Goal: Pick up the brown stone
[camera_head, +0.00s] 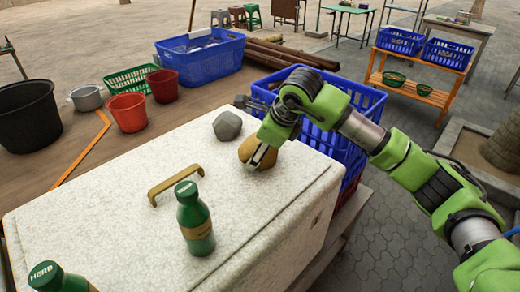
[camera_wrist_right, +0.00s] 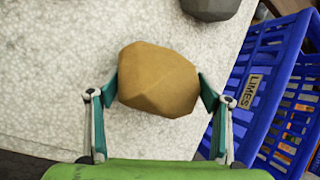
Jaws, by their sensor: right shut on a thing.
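The brown stone (camera_head: 258,153) is at the right part of the white speckled box top, under my right gripper (camera_head: 262,158). In the right wrist view the brown stone (camera_wrist_right: 158,80) sits between the two fingers of my right gripper (camera_wrist_right: 158,88), which is shut on it. I cannot tell whether the stone touches the box top or is slightly above it. A grey stone (camera_head: 227,125) lies just behind and left of it, and its edge shows at the top of the right wrist view (camera_wrist_right: 210,8). My left gripper is not in view.
The white box top (camera_head: 120,225) also holds a green bottle (camera_head: 195,222) and a tan handle (camera_head: 172,184); another green bottle (camera_head: 55,278) is at the front left. A blue crate (camera_head: 345,152) stands close to the box's right edge. Red pots and baskets are behind.

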